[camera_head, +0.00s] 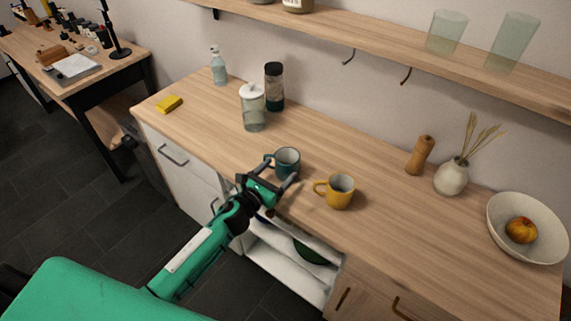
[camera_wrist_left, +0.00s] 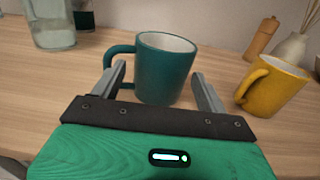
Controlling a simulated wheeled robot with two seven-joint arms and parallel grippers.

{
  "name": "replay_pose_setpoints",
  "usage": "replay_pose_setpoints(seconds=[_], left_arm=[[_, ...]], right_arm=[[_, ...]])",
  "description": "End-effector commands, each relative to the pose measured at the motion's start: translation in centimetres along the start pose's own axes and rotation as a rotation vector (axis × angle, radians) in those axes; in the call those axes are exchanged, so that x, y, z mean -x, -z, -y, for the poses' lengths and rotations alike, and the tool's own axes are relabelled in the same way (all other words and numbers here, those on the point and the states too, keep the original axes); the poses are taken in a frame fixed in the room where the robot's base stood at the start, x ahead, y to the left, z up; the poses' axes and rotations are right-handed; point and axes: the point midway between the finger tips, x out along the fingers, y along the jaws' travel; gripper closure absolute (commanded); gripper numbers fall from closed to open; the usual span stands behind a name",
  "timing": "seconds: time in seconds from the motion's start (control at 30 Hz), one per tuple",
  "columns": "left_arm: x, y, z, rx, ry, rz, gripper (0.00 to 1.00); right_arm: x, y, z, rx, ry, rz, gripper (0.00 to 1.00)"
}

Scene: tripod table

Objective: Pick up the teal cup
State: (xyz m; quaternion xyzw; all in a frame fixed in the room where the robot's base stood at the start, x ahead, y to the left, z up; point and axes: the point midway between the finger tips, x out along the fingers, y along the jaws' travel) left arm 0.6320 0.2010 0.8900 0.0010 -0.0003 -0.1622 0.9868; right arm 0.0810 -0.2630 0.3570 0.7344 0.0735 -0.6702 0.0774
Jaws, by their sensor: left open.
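The teal cup (camera_head: 287,161) stands upright on the wooden counter, near its front edge, to the left of a yellow mug (camera_head: 339,192). In the left wrist view the teal cup (camera_wrist_left: 163,68) is straight ahead, with its handle to the left. My left gripper (camera_head: 278,171) is open at the near side of the cup. In the wrist view its fingers (camera_wrist_left: 161,82) point toward the cup, one on each side, with the left finger close to the handle. Whether either finger touches it I cannot tell. My right gripper is not in view.
The yellow mug also shows close to the right finger in the wrist view (camera_wrist_left: 271,88). A lidded glass jar (camera_head: 254,108) and a dark-topped bottle (camera_head: 275,87) stand behind left. A pepper mill (camera_head: 420,155), a vase (camera_head: 451,177) and a bowl (camera_head: 497,222) stand to the right.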

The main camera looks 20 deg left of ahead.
Motion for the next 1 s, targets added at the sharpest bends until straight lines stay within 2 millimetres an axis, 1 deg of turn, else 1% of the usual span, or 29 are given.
replay_pose_setpoints(seconds=[0.07, 0.27, 0.47, 0.6, 0.73, 0.93, 1.0], left_arm=[[-0.8, -0.1, 0.0, 0.002, 0.0, 0.0, 0.25], [-1.8, -0.1, 0.1, 0.003, -0.001, 0.0, 0.25], [-4.5, -0.3, 0.4, 0.005, -0.002, 0.0, 0.25], [-5.9, 0.0, 0.3, 0.004, -0.002, -0.001, 0.25], [-6.4, 0.1, 0.3, 0.002, -0.001, -0.001, 0.25], [-6.4, 0.1, 0.3, 0.002, -0.001, -0.001, 0.25], [-6.4, 0.1, 0.3, 0.002, -0.001, -0.001, 0.38]], right_arm=[[0.2, 0.0, 0.0, 0.0, 0.0, 0.0, 0.64], [0.6, 0.1, 0.0, 0.001, 0.0, 0.0, 0.64], [1.8, 0.1, 0.0, 0.002, 0.0, 0.0, 0.64], [1.9, 0.2, 0.0, 0.002, 0.0, 0.0, 0.64], [2.0, 0.2, -0.1, 0.002, 0.0, 0.0, 0.64], [1.9, 0.2, -0.1, 0.002, 0.0, 0.0, 0.64], [1.9, 0.2, -0.1, 0.002, 0.0, 0.0, 0.64]])
